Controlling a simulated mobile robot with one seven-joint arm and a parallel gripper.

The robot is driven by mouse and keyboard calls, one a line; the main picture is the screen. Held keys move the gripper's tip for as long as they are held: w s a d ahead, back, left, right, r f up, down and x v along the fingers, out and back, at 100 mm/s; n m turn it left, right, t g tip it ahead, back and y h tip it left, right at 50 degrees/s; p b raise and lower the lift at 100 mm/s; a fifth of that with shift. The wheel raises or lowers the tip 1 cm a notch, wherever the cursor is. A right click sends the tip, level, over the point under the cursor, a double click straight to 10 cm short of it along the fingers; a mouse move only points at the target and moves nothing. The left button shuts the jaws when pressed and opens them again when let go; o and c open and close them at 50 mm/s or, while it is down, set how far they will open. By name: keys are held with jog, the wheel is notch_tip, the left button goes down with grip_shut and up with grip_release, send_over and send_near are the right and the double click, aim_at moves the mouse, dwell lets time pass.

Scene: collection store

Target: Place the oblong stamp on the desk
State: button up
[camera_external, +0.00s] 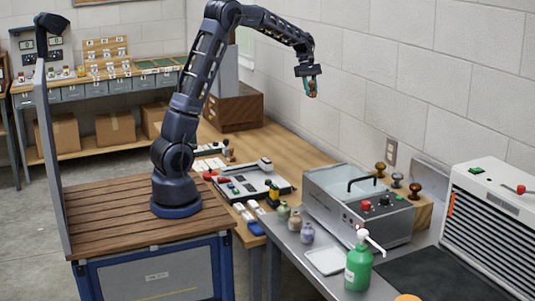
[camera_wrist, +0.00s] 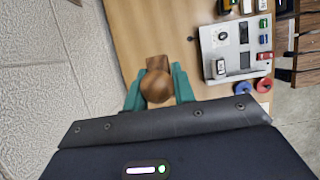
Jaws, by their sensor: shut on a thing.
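The stamp (camera_wrist: 156,84), with a rounded brown wooden handle, sits between the green fingers of my gripper (camera_wrist: 158,92) in the wrist view. The fingers are shut on it. In the external view my gripper (camera_external: 311,87) holds the stamp (camera_external: 313,91) high in the air, in front of the white block wall. The wooden desk (camera_external: 307,158) lies below and to the left of it, with a clear gap.
A grey device (camera_external: 250,183) with coloured knobs, also in the wrist view (camera_wrist: 238,47), lies on the desk. A wooden box (camera_external: 233,109) stands at the back. Several stamps stand on a wooden block (camera_external: 424,212) behind a metal machine (camera_external: 358,207). The desk strip along the wall is bare.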

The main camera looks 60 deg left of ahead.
jog(key=s+a, duration=2.4)
jog(key=a, duration=0.3)
jog(key=f, duration=3.8)
jog(key=shift+s+f, duration=0.2)
jog(key=shift+f, duration=0.1)
jog(key=o, duration=0.6)
jog(key=shift+f, duration=0.15)
jog(key=shift+c, duration=0.2)
jog(key=o, duration=0.4)
jog(key=shift+o, duration=0.2)
